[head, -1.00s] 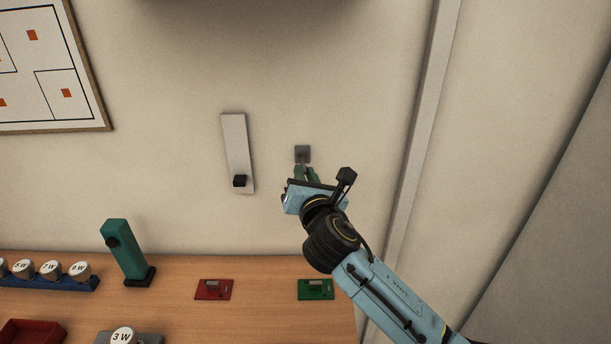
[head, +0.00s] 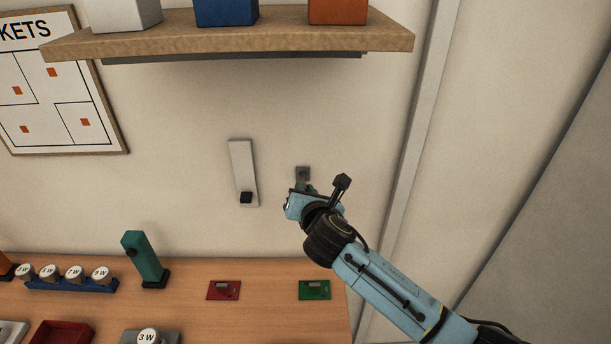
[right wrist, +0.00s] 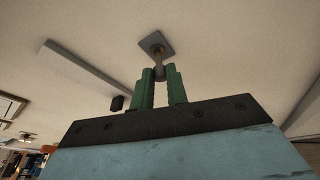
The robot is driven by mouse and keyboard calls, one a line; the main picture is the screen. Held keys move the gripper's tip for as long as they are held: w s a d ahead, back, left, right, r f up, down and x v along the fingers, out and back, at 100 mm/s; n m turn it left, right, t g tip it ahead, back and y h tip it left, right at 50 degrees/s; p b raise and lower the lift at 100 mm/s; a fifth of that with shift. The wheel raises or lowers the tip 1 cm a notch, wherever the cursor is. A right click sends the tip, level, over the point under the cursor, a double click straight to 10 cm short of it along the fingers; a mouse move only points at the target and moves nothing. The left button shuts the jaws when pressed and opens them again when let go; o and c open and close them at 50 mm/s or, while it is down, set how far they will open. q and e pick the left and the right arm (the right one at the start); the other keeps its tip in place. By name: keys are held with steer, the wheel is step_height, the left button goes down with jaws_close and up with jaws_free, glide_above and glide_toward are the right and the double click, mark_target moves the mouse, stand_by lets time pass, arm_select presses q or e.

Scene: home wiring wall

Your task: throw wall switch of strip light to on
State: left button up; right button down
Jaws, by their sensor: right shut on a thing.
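The wall switch is a small square grey plate (head: 303,172) on the wall, right of a pale upright panel. In the right wrist view its plate (right wrist: 157,46) shows with a short lever (right wrist: 158,68) standing out from it. My right gripper (head: 304,186) is at the switch, and its green fingers (right wrist: 160,76) are shut on the lever's end. The fingers hide part of the lever, and I cannot tell which setting it has. A long dark strip (head: 230,58), seemingly the strip light, runs under the shelf, with no glow visible. My left gripper is not in view.
The pale panel (head: 242,168) with a black knob (head: 246,198) is left of the switch. A wooden shelf (head: 350,40) with boxes hangs above. The table below (head: 265,272) holds a teal post (head: 144,258), a red board (head: 224,290) and a green board (head: 314,290).

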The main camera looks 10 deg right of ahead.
mark_target(302, 180)
steer(key=r+g+p, duration=0.1)
steer(key=p, duration=0.2)
steer(key=shift+r, duration=0.15)
steer(key=shift+w+d+r+g+p, duration=0.15)
steer(key=shift+r+g+p, duration=0.25)
steer(key=shift+g+p, duration=0.5)
steer(key=shift+w+r+m+g+y, duration=0.2)
steer(key=shift+r+g, duration=0.1)
steer(key=shift+g, duration=0.55)
steer(key=shift+w+r+m+g+y, duration=0.15)
steer(key=shift+r+g, duration=0.2)
steer(key=shift+g, duration=0.45)
steer(key=shift+w+r+m+g+y, duration=0.1)
steer(key=shift+w+r+m+g, duration=0.15)
steer(key=shift+g, duration=0.6)
steer(key=shift+r, duration=0.1)
steer(key=c, duration=1.4)
jaws_free()
steer(key=shift+s, duration=0.1)
